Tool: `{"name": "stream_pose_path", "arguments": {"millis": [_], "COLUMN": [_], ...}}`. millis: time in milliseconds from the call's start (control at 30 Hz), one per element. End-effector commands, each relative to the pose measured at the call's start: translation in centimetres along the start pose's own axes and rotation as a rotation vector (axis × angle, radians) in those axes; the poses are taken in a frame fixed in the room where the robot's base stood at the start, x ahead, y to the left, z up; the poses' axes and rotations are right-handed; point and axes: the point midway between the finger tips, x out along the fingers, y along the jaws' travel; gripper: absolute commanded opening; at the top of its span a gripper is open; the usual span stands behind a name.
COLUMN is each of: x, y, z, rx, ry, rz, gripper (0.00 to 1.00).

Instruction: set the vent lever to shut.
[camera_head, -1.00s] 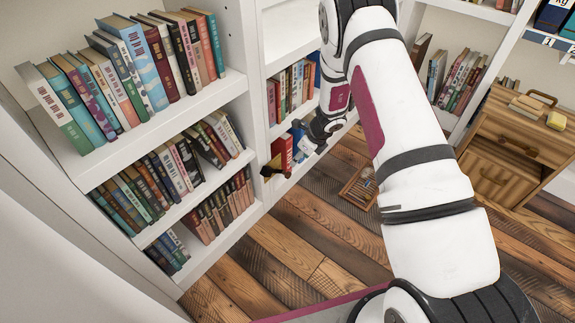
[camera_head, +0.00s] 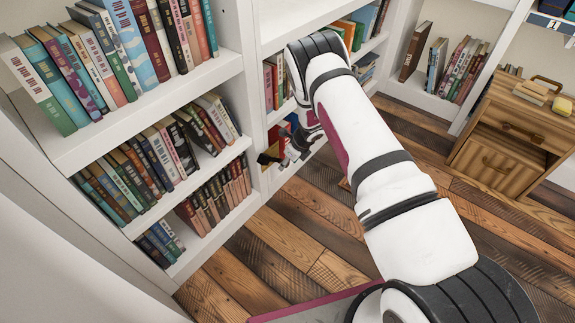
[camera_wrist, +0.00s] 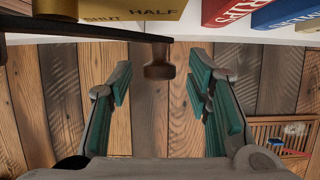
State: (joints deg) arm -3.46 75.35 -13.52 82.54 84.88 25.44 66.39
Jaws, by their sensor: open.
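In the wrist view the vent lever (camera_wrist: 110,30) is a dark bar with a brown knob (camera_wrist: 158,68) at its end. It runs across below a brass plate (camera_wrist: 120,8) lettered SHUT and HALF, SHUT lying left of HALF. The rest of the plate is cut off, so I cannot tell the lever's exact setting. My gripper (camera_wrist: 163,88) is open, with teal-padded fingers either side of the knob and clear gaps to both. In the head view my gripper (camera_head: 287,154) is small, beside the dark lever (camera_head: 266,158) at the shelf front.
Red and blue books (camera_wrist: 228,10) stand right of the plate. A wooden tray (camera_wrist: 285,132) with small items lies on the plank floor. White bookshelves (camera_head: 250,95) stand left and behind; a wooden cabinet (camera_head: 515,130) stands right. Floor between is clear.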

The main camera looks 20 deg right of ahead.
Motion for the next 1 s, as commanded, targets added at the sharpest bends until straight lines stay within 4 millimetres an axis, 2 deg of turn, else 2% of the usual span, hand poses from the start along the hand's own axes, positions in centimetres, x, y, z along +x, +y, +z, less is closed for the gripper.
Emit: {"name": "stream_pose_path", "arguments": {"millis": [100, 367, 600, 1000], "x": [0.59, 0.62, 0.61, 0.88], "y": [0.04, 0.03, 0.03, -0.34], "z": [-0.03, 0.04, 0.02, 0.29], "rx": [0.0, 0.0, 0.0, 0.01], "ry": [0.0, 0.0, 0.0, 0.0], "rz": [0.001, 0.0, 0.0, 0.023], "gripper": [0.45, 0.45, 0.0, 0.0]}}
